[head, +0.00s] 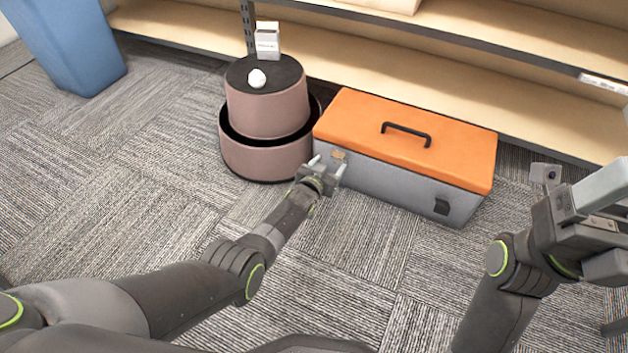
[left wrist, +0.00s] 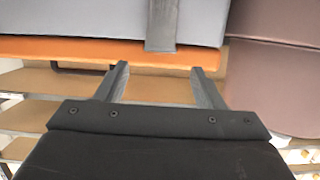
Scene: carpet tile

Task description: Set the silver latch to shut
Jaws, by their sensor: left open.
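A toolbox with an orange lid (head: 445,150) and grey body (head: 385,183) stands on the carpet, lid down. A grey metal strip, which looks like the silver latch (left wrist: 161,25), lies against the body's front in the left wrist view, its end near the lid's edge. In the head view my left gripper mostly hides that spot. A dark latch (head: 442,206) sits at the front's right end. My left gripper (head: 327,166) is open and empty at the front's left end, its fingers (left wrist: 160,72) on either side of the strip's line. My right gripper (head: 600,225) is at the right edge, fingertips cut off.
Stacked round mauve containers (head: 262,155) stand close left of the toolbox, with a small white box (head: 267,40) and white lump (head: 257,78) on top. Wooden shelves (head: 480,85) lie behind. A blue bin (head: 75,45) stands far left. The carpet in front is clear.

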